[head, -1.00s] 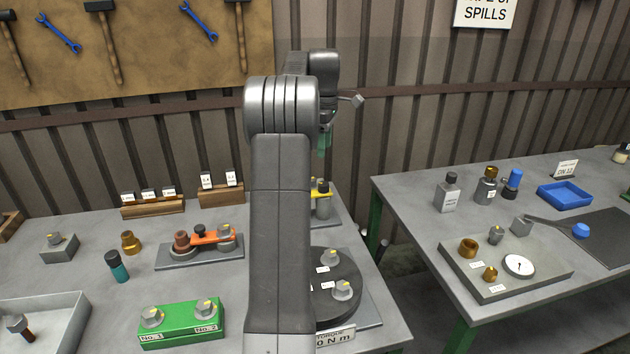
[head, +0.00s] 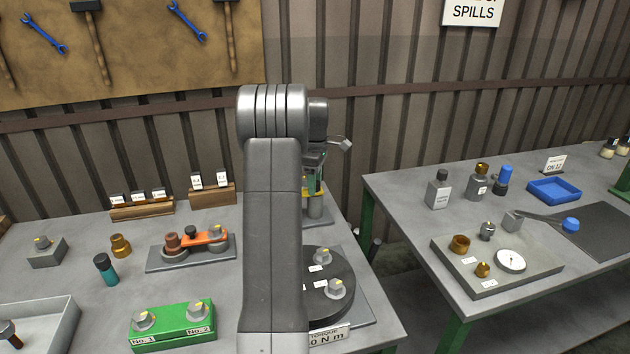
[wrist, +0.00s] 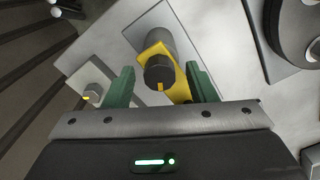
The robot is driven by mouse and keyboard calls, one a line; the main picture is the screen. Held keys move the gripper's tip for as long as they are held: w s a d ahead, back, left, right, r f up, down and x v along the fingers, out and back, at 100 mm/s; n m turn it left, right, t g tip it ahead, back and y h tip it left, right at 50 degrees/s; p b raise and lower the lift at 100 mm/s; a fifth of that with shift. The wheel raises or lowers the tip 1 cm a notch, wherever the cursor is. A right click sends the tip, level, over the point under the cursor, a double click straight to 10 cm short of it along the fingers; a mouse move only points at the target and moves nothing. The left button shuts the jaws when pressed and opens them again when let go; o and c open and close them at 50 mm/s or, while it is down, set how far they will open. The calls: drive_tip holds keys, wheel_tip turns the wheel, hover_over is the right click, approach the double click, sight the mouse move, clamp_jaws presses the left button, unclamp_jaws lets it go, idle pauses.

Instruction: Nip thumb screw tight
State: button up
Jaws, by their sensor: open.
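A dark round thumb screw (wrist: 159,72) with a yellow mark sits on a yellow clamp piece (wrist: 182,92) in the wrist view. The clamp lies by a grey cylinder (wrist: 150,40) on a pale plate. My gripper (wrist: 159,68) is open, with one green finger on each side of the screw and a gap to each. I cannot tell how far down the fingers reach. In the head view my gripper (head: 313,180) is over the grey post (head: 315,207) at the table's back right; my arm hides much of this spot, and the screw cannot be made out.
A hex-headed part (wrist: 92,94) stands close to the left finger in the wrist view. A dark round turntable (head: 322,285) with hex heads is in front of the post. A green block (head: 172,335) and an orange-bar fixture (head: 190,252) stand to the left.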

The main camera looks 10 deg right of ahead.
drive_tip(key=c, duration=1)
drive_tip(key=shift+o, duration=0.2)
drive_tip(key=shift+r+m+p, duration=0.15)
drive_tip(key=shift+m+p, duration=0.2)
drive_tip(key=shift+m, duration=0.05)
drive_tip(key=m+p, duration=0.2)
drive_tip(key=shift+m, duration=0.4)
drive_tip(key=m+p, duration=0.2)
drive_tip(key=m, duration=0.3)
drive_tip(key=m+p, duration=0.1)
drive_tip(key=m, duration=0.3)
drive_tip(key=shift+m+p, duration=0.3)
drive_tip(key=shift+m, duration=0.1)
drive_tip(key=shift+m+p, duration=0.3)
drive_tip(key=shift+m, duration=2)
